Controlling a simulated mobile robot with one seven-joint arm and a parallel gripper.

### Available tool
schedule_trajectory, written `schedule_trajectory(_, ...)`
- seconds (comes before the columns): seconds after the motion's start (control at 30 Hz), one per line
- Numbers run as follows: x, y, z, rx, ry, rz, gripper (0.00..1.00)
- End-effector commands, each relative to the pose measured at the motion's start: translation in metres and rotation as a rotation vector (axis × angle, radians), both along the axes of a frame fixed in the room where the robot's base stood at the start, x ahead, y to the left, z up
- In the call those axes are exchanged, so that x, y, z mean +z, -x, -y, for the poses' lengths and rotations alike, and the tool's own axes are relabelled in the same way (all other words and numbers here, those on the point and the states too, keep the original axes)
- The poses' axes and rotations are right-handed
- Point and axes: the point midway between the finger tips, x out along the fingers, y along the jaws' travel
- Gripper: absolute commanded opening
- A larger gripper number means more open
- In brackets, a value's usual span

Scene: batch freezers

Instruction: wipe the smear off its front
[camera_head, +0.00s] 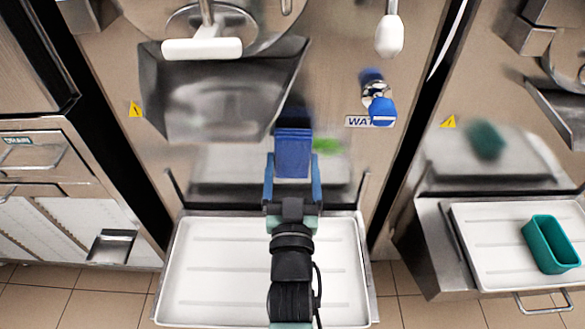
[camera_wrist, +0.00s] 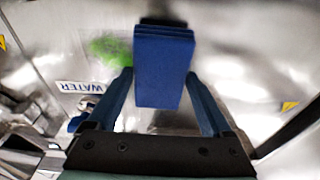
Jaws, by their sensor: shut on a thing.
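A blue folded cloth (camera_head: 293,152) is held between the two fingers of my gripper (camera_head: 293,178), in front of the steel front panel of the middle machine (camera_head: 225,155). A bright green smear (camera_head: 328,146) is on that panel, just right of the cloth in the head view. In the wrist view the smear (camera_wrist: 108,48) is left of the cloth (camera_wrist: 163,75), near its upper edge, and the cloth may hide part of it. My gripper (camera_wrist: 160,90) is shut on the cloth. I cannot tell whether the cloth touches the panel.
A steel chute (camera_head: 215,95) juts out at upper left of the cloth. A blue water tap (camera_head: 381,110) and its label (camera_head: 360,121) are right of the smear. A white tray (camera_head: 205,290) lies below. A teal container (camera_head: 551,245) stands on the right tray.

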Motion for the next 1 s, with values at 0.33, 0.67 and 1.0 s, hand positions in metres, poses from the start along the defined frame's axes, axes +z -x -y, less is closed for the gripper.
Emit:
schedule_trajectory(0.33, -0.001, -0.007, 0.001, -0.001, 0.000, 0.001, 0.39)
schedule_trajectory(0.67, -0.001, -0.013, 0.001, -0.001, 0.001, 0.000, 0.39)
schedule_trajectory(1.0, 0.004, -0.015, 0.003, -0.003, 0.001, -0.002, 0.39)
